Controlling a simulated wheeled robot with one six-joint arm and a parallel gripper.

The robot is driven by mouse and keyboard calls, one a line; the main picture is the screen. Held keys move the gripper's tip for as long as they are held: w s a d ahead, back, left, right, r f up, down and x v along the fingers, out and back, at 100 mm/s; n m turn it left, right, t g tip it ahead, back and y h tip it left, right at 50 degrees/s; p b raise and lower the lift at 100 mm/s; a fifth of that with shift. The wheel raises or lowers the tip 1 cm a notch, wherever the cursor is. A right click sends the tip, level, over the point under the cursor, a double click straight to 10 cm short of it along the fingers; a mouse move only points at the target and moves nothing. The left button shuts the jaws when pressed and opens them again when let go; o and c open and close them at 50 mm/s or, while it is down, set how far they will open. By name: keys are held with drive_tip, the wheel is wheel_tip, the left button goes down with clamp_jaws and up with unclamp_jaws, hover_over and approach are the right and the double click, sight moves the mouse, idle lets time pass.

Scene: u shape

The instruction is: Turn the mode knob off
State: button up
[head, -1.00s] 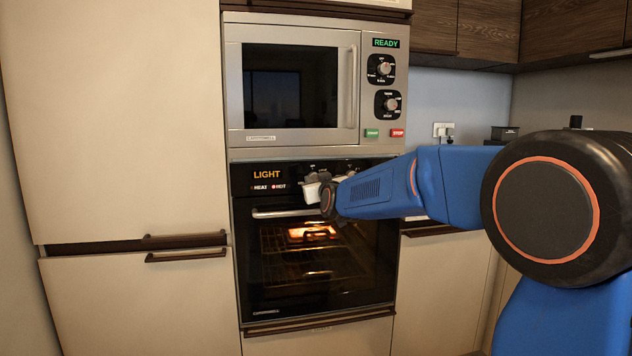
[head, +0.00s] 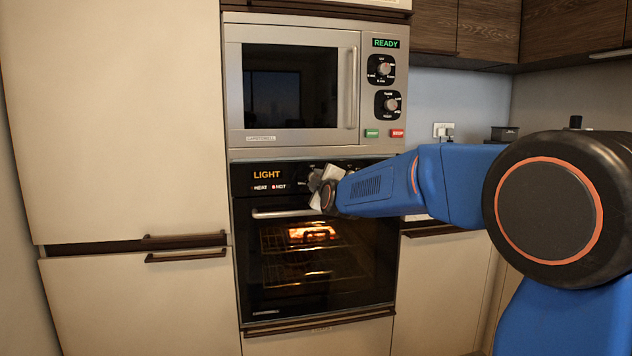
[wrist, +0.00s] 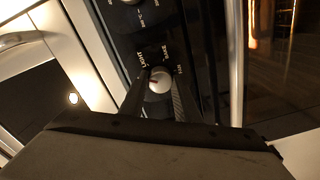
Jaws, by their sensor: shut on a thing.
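The mode knob (wrist: 158,80) is a round pale knob with a reddish mark on the oven's black control panel. In the wrist view, labels including "LIGHT" and "BAKE" surround it. My gripper (wrist: 160,92) is shut on this knob, with one dark finger on each side. In the head view my gripper (head: 317,178) is at the oven panel and hides most of the knob. The oven display (head: 267,175) reads "LIGHT", with "HEAT" and "HOT" indicators below it. The oven (head: 290,292) is lit inside behind its glass door.
A microwave (head: 298,90) showing "READY" stands above the oven, with two knobs and green and red buttons. The oven door handle (head: 280,213) runs just below the panel. Tall cream cabinets (head: 120,120) stand to the left.

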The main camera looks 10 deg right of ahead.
drive_tip(key=n, duration=0.6)
drive_tip(key=shift+f+n, duration=0.1)
drive_tip(key=shift+n, duration=0.2)
idle(0.4)
drive_tip(key=o, duration=1)
drive_tip(key=shift+o, duration=0.2)
drive_tip(key=shift+s, duration=0.3)
drive_tip(key=s, duration=1.6)
drive_tip(key=shift+s+r, duration=0.3)
drive_tip(key=shift+s, duration=0.1)
drive_tip(key=shift+d, duration=0.1)
